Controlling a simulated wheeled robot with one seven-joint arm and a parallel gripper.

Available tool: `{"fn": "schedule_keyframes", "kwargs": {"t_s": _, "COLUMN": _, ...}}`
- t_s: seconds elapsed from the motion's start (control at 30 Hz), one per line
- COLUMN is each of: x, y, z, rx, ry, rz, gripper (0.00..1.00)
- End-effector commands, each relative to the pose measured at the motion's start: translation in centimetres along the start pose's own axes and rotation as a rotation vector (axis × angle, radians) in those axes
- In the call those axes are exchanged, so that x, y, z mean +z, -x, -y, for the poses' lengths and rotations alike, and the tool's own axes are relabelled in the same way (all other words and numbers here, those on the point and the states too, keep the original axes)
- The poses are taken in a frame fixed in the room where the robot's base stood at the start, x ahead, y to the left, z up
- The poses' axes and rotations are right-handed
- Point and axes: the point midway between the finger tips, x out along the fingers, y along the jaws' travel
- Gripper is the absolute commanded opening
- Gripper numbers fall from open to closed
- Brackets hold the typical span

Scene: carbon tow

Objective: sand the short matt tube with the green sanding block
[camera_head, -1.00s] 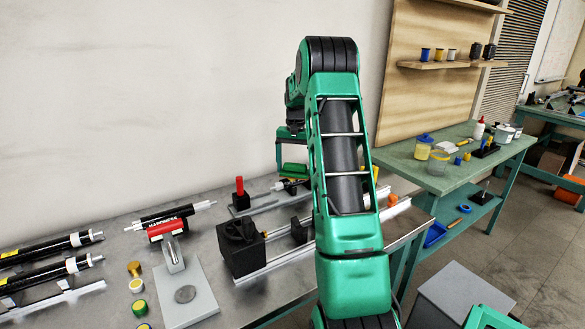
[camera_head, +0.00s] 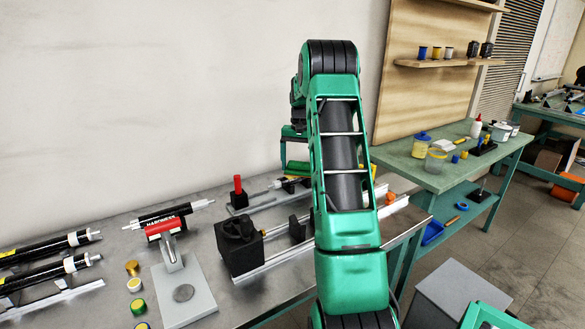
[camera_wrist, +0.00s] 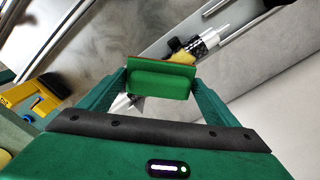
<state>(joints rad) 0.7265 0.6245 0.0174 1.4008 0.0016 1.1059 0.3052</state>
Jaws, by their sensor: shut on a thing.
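My gripper (camera_wrist: 160,86) is shut on the green sanding block (camera_wrist: 158,84), whose reddish-brown edge faces away from the wrist. In the head view the block (camera_head: 298,167) hangs below my gripper, above the rear of the grey bench. A short dark tube (camera_wrist: 207,41) with silver ends lies just beyond the block in the wrist view. The block hides part of it. It also shows as a small dark piece in the head view (camera_head: 289,186). I cannot tell whether block and tube touch.
A black clamp block (camera_head: 240,248) and a metal rail (camera_head: 285,261) stand in front. A red-handled tool (camera_head: 238,190) is left of the tube. Long black tubes (camera_head: 45,250) lie at left. A yellow item (camera_wrist: 33,93) shows at left in the wrist view.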

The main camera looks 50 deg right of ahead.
Motion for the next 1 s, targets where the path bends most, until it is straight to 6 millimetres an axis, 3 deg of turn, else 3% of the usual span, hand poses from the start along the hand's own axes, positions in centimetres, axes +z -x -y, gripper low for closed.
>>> {"fn": "schedule_keyframes", "kwargs": {"t_s": 0.1, "x": -0.6, "y": -0.3, "z": -0.9, "rx": 0.004, "ry": -0.008, "rz": 0.002, "gripper": 0.62}}
{"fn": "schedule_keyframes", "kwargs": {"t_s": 0.27, "x": -0.4, "y": -0.4, "z": -0.8, "rx": 0.005, "ry": -0.009, "rz": 0.003, "gripper": 0.62}}
{"fn": "schedule_keyframes", "kwargs": {"t_s": 0.63, "x": 1.9, "y": -0.4, "z": 1.5, "rx": 0.004, "ry": -0.002, "rz": 0.008, "gripper": 0.63}}
{"fn": "schedule_keyframes", "kwargs": {"t_s": 1.0, "x": 2.5, "y": -0.1, "z": 2.4, "rx": 0.003, "ry": -0.001, "rz": 0.007, "gripper": 0.63}}
